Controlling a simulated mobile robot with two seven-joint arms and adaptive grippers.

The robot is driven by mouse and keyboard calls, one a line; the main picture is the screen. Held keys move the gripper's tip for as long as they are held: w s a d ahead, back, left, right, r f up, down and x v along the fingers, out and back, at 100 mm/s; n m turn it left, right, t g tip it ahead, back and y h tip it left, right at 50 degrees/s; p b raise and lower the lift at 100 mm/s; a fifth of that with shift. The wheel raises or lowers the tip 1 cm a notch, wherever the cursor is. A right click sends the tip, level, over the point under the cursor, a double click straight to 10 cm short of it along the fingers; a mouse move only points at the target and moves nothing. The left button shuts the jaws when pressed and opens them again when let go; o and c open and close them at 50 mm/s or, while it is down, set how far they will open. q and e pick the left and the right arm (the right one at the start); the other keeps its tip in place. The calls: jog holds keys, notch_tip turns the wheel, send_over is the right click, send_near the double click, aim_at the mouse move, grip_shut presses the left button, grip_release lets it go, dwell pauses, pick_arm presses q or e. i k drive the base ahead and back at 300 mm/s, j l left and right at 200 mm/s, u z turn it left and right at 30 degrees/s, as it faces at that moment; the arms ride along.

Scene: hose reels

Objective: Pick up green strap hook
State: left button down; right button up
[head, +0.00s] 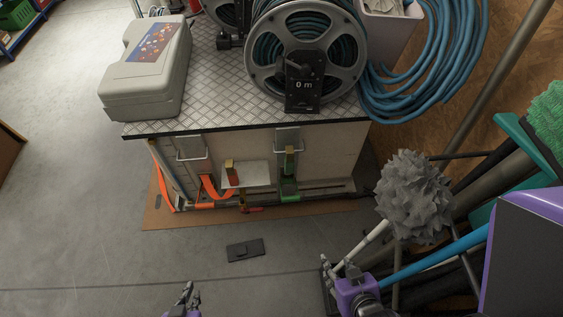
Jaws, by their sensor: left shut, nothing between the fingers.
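A green strap (289,168) hangs on the front of the crate-like stand, below a metal bracket at its right side. Its green hook end (289,191) sits low by the bottom rail. The hook's exact shape is too small to make out. My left gripper (189,293) is shut and empty at the bottom edge, over the floor, well in front of the stand. My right gripper (334,268) is lower right of the green strap, apart from it, beside the pole handles. Its finger opening is unclear.
The stand's patterned top (215,85) bears a grey case (148,75) and a hose reel (305,50). Orange straps (212,187) hang left of the green one. A grey duster (412,195) and several poles crowd the right. A dark flat piece (245,250) lies on otherwise clear floor.

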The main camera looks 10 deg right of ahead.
aim_at(290, 162)
jog(key=i+j, duration=0.1)
jog(key=j, duration=0.4)
jog(key=i+j+z, duration=0.1)
jog(key=z, duration=1.7)
